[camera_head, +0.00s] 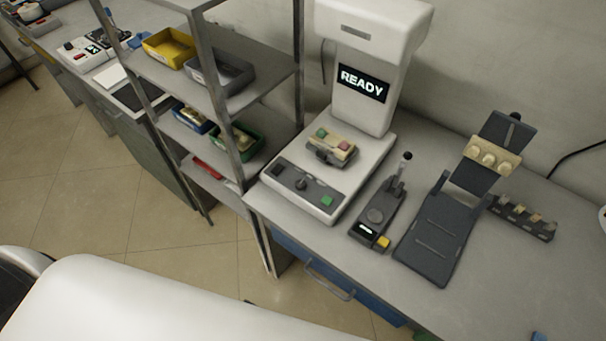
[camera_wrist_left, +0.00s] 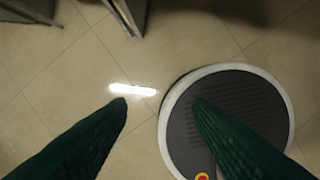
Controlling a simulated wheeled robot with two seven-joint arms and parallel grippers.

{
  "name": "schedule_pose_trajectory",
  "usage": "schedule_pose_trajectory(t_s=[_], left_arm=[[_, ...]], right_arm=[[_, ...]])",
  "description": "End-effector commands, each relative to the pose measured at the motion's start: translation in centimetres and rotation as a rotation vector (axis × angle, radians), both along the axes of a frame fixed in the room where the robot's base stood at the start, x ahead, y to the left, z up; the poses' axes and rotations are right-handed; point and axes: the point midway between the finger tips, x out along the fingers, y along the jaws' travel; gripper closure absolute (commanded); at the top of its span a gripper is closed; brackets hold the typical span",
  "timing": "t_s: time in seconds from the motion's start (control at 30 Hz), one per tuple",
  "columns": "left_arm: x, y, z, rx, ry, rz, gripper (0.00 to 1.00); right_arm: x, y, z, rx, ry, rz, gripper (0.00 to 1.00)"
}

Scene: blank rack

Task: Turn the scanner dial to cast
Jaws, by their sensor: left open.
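The scanner (camera_head: 365,115) is a white machine on the bench in the head view, with a lit screen (camera_head: 363,84) reading READY. Its front panel (camera_head: 305,187) is dark, with a small dark dial (camera_head: 301,183) near the middle and a green button (camera_head: 327,201) at the right. The dial's markings are too small to read. My right gripper is not in view.
A metal shelf rack (camera_head: 234,102) with coloured bins stands left of the scanner. A dark handheld device (camera_head: 376,216) and a dark stand (camera_head: 437,235) are to the scanner's right. A blue drawer (camera_head: 330,282) with a handle is under the bench.

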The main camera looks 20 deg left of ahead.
Motion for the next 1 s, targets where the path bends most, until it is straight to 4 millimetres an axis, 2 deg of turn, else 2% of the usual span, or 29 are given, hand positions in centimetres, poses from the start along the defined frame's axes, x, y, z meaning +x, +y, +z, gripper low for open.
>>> schedule_pose_trajectory(t_s=[0.17,0.3,0.5,0.67,0.77,0.8,0.9,1.0], left_arm=[[3.8,-0.6,6.8,-0.005,-0.040,0.007,0.53],[5.9,-0.8,13.4,-0.007,-0.067,0.013,0.53],[7.0,-1.1,20.7,-0.014,-0.096,0.008,0.53],[7.6,-1.7,25.8,-0.029,-0.123,-0.026,0.53],[8.4,-3.0,29.3,-0.050,-0.151,-0.096,0.53],[9.1,-4.0,31.0,-0.066,-0.169,-0.159,0.53],[10.4,-6.5,32.8,-0.098,-0.194,-0.314,0.53],[11.7,-8.7,33.8,-0.119,-0.216,-0.465,0.53]], right_arm=[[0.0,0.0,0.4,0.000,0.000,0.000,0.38],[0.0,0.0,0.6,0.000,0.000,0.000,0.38],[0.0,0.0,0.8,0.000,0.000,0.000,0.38],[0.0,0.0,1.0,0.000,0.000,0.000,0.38],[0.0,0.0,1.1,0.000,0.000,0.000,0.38],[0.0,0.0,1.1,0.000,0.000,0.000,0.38],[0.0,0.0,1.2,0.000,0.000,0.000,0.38],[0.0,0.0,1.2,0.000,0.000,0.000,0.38]])
